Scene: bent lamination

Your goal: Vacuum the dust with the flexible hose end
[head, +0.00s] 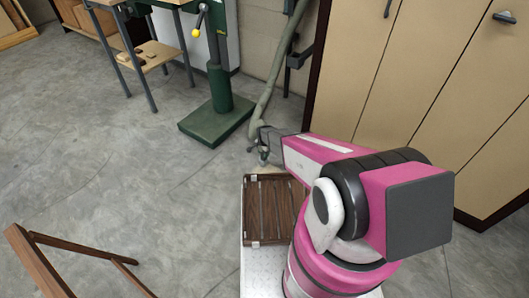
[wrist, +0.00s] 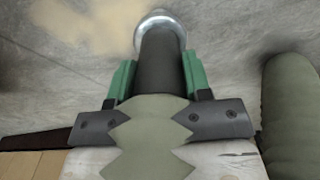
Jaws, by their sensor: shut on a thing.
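My gripper (wrist: 160,78) is shut on the flexible hose end. The hose end (wrist: 160,55) has a dark cuff and a round metal tip, pinched between the green finger pads in the wrist view. A tan dust patch (wrist: 85,24) lies on the grey floor at the upper left, left of the metal tip. I cannot tell whether the tip touches the floor. In the head view my gripper (head: 263,150) is low in front of the wall, and the olive hose (head: 273,78) comes down to it. I cannot make out the dust in the head view.
A green drill-press base (head: 215,120) stands left of my gripper. Tan cabinets (head: 400,80) stand on the right. A slatted wooden crate (head: 268,228) is below my forearm. A wooden frame (head: 35,262) is at lower left. The left floor (head: 100,190) is mostly clear.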

